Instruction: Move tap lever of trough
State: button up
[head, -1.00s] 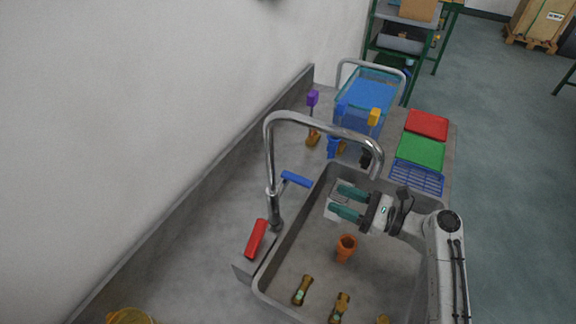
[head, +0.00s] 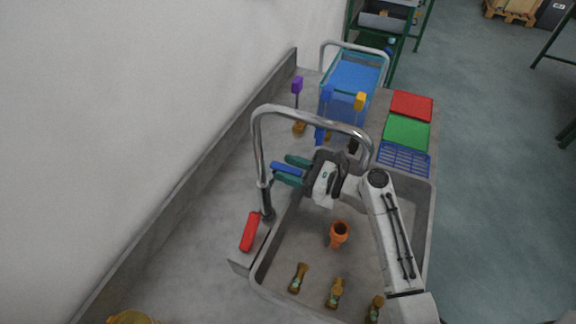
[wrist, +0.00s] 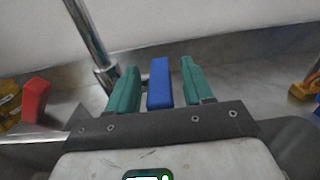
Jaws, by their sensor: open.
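The trough (head: 262,272) is a grey sink basin with a tall curved chrome tap (head: 259,150) at its left rim. A blue tap lever (head: 287,168) sticks out to the right of the tap, and a red lever (head: 250,231) lies on its near left side. My gripper (head: 289,170) is open at the blue lever, with its green fingers either side of it. In the wrist view, the blue lever (wrist: 160,83) stands between the two fingers, with gaps on both sides. The red lever (wrist: 36,99) is at the left there.
An orange cup (head: 339,233) and several brown bottles (head: 335,293) are in the basin. Behind it are a blue basket (head: 355,85), red (head: 411,105) and green (head: 407,132) trays and a blue rack (head: 404,158). A wall runs along the left.

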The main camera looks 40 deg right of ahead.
jog(key=shift+w+a, duration=0.1)
jog(key=shift+w, duration=0.2)
jog(key=shift+c, duration=0.3)
grip_shut()
